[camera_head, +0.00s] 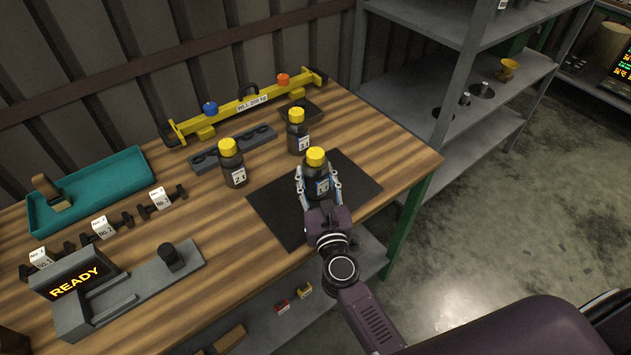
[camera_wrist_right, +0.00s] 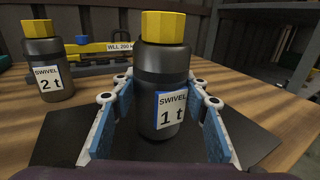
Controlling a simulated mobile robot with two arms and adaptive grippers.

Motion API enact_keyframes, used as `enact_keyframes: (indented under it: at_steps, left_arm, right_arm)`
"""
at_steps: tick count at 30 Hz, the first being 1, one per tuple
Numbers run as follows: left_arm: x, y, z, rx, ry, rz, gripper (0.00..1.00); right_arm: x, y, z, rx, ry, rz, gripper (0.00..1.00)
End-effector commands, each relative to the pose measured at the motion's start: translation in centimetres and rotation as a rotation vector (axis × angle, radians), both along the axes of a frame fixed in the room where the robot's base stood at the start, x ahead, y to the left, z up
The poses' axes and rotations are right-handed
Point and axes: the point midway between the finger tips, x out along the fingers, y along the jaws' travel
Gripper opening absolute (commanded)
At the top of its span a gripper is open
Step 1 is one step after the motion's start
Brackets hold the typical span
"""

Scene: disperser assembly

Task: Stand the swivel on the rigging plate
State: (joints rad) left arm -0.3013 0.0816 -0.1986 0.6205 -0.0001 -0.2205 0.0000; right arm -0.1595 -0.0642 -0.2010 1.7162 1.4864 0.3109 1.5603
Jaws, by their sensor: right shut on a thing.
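A dark bottle-shaped swivel with a yellow cap, labelled "SWIVEL 1 t" (camera_wrist_right: 162,85), is upright between the fingers of my right gripper (camera_head: 319,191). In the head view this swivel (camera_head: 316,160) is over the black rigging plate (camera_head: 270,208) on the wooden bench. The right gripper (camera_wrist_right: 163,122) is shut on its lower body, one finger on each side. I cannot tell whether its base touches the plate, as the fingers partly hide it. My left gripper is not in view.
A "2 t" swivel (camera_head: 231,165) and another yellow-capped swivel (camera_head: 297,132) stand behind. A yellow lifting beam (camera_head: 243,106) lies at the back. A teal tray (camera_head: 105,183) and a "READY" display (camera_head: 75,283) are at left. Bare wood lies right of the plate.

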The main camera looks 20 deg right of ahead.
Motion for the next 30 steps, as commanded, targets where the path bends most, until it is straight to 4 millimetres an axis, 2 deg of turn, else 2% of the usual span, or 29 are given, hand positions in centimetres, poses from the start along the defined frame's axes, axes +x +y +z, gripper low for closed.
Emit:
enact_keyframes:
  at_steps: [13,14,18,30]
  left_arm:
    - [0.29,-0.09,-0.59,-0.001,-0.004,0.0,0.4]
    - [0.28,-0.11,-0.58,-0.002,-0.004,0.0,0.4]
    - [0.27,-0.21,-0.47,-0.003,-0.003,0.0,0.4]
    - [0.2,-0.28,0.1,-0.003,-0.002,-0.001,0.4]
  right_arm:
    - [0.08,0.02,-0.38,0.0,-0.006,-0.001,0.0]
    - [0.01,0.01,-0.64,0.001,-0.001,0.0,0.42]
    - [0.0,0.01,-0.55,0.001,-0.001,0.0,0.58]
    - [-0.08,0.03,0.0,0.001,-0.001,0.0,0.59]
